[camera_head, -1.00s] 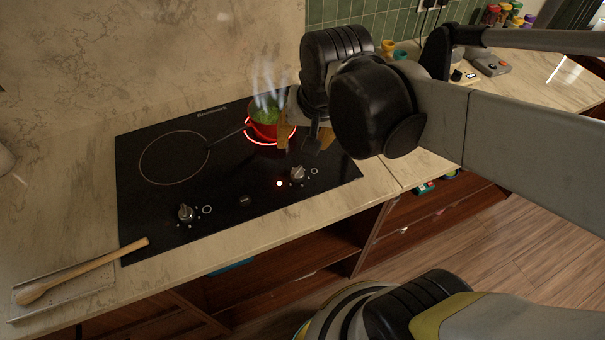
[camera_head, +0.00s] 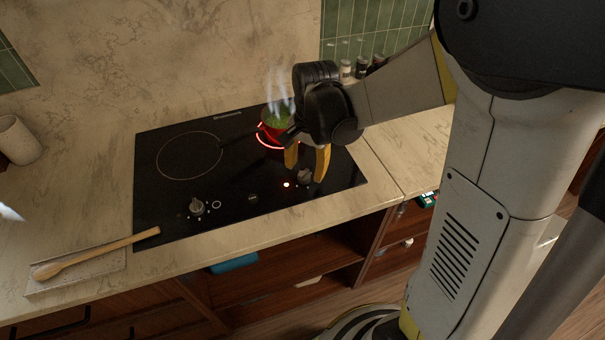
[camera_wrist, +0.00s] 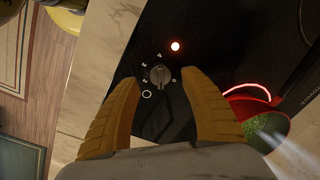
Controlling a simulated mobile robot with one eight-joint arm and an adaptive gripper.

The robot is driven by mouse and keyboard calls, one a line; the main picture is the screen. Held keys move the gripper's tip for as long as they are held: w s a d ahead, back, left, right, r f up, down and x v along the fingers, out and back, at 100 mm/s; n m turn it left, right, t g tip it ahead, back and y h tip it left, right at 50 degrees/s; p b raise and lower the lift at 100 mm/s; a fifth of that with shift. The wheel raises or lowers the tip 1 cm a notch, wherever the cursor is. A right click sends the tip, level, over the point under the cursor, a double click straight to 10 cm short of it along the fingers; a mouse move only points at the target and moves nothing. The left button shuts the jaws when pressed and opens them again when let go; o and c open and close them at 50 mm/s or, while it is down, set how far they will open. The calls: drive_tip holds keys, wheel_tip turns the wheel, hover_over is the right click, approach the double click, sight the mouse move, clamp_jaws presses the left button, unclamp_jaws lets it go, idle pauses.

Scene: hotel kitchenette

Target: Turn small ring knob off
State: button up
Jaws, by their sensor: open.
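The small ring knob (camera_head: 304,178) is a grey dial on the black cooktop (camera_head: 235,190), beside a lit red indicator light (camera_head: 286,185). In the wrist view the knob (camera_wrist: 158,77) shows between the fingertips, with white marks and a small white circle around it. My gripper (camera_head: 306,172) is open, its two yellow fingers pointing down over the knob, one on each side. I see no clear contact with it. The small ring (camera_head: 266,144) glows red under a red pot (camera_head: 271,128) with green contents and rising steam. It also glows in the wrist view (camera_wrist: 247,88).
A second knob (camera_head: 197,207) stands at the front left of the cooktop, before the larger unlit ring (camera_head: 189,156). The pot's dark handle points left. A wooden spoon (camera_head: 95,253) lies on a rest at the left. The counter strip in front is clear.

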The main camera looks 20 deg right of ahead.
sight(305, 173)
drive_tip(key=shift+f+b, duration=0.4)
drive_tip(key=shift+f, duration=1.1)
clamp_jaws()
drive_tip(key=shift+n, duration=0.4)
drive_tip(key=n, duration=0.5)
drive_tip(key=shift+w+n, duration=0.1)
drive_tip(key=shift+n, duration=0.2)
drive_tip(key=n, duration=0.5)
drive_tip(key=shift+n+g, duration=0.3)
drive_tip(key=shift+g, duration=0.1)
